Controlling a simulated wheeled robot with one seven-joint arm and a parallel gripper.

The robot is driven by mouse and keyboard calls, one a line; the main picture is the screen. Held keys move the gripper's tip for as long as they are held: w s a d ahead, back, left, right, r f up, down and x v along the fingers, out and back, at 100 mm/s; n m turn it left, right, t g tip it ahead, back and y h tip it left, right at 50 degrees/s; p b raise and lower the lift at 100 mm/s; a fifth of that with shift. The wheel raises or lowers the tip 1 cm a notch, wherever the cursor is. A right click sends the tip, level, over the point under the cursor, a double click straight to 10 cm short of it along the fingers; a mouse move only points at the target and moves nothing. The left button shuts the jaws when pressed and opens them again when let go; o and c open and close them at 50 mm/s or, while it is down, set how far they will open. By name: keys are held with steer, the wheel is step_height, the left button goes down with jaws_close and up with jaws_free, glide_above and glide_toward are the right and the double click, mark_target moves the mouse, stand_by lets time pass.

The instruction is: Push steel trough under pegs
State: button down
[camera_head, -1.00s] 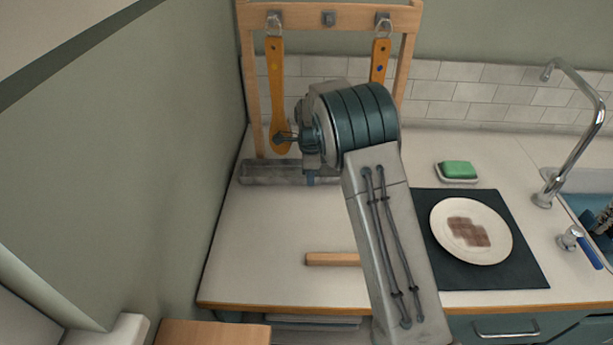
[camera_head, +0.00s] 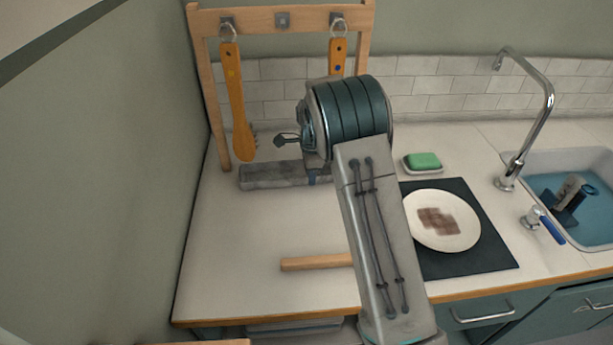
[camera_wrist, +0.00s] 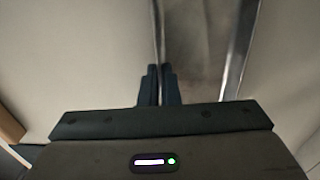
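The grey steel trough (camera_head: 270,177) lies on the counter at the foot of the wooden peg rack. Its left end is a little right of the rack's left post, and my arm hides its right part. The rack's crossbar has a left peg (camera_head: 227,22), a middle peg (camera_head: 282,19) and a right peg (camera_head: 337,18). Orange utensils hang from the left and right pegs. My gripper (camera_head: 312,178) points down at the trough's near wall. In the wrist view, its dark fingers (camera_wrist: 159,70) are nearly together, with the trough's wall (camera_wrist: 158,30) running between them.
A wooden bar (camera_head: 316,263) lies near the counter's front. A white plate (camera_head: 468,238) with brown pieces sits on a dark mat (camera_head: 485,262) at right. Green soap (camera_head: 422,161) and a sink with a tap (camera_head: 530,140) are beyond. The counter's left front is clear.

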steer(key=c, duration=1.6)
jaws_free()
step_height(320, 180, up, 14)
steer(key=shift+f, duration=0.1)
